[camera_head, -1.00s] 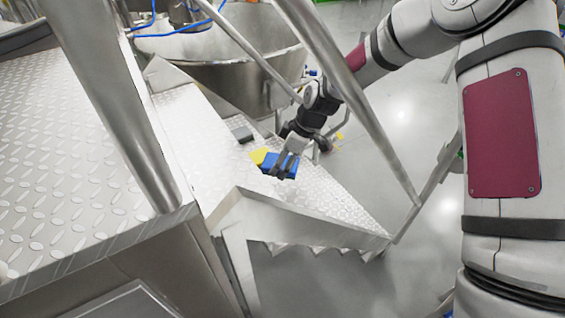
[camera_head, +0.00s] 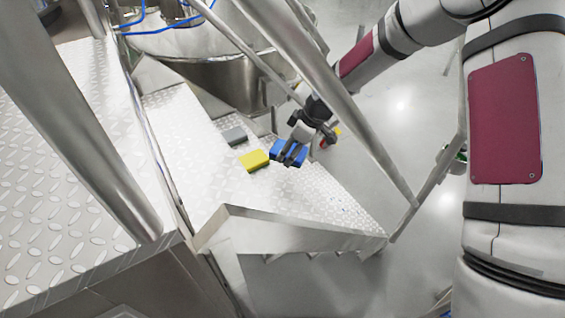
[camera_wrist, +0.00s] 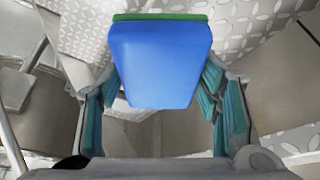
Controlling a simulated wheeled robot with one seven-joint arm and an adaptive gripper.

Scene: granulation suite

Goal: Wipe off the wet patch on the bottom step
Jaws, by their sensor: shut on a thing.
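My gripper (camera_head: 292,154) is shut on a blue sponge (camera_head: 277,147) with a green edge, above the diamond-plate steps. The blue sponge (camera_wrist: 160,62) also fills the space between the fingers in the wrist view. The bottom step (camera_head: 340,207) seems to be the lower right plate below my gripper. Faint dark specks show on it, but I cannot tell clearly whether they are the wet patch.
A yellow block (camera_head: 254,160) and a grey block (camera_head: 235,135) lie on the step left of my gripper. A steel handrail (camera_head: 345,105) slants across beside my forearm. A steel vessel (camera_head: 215,82) stands behind.

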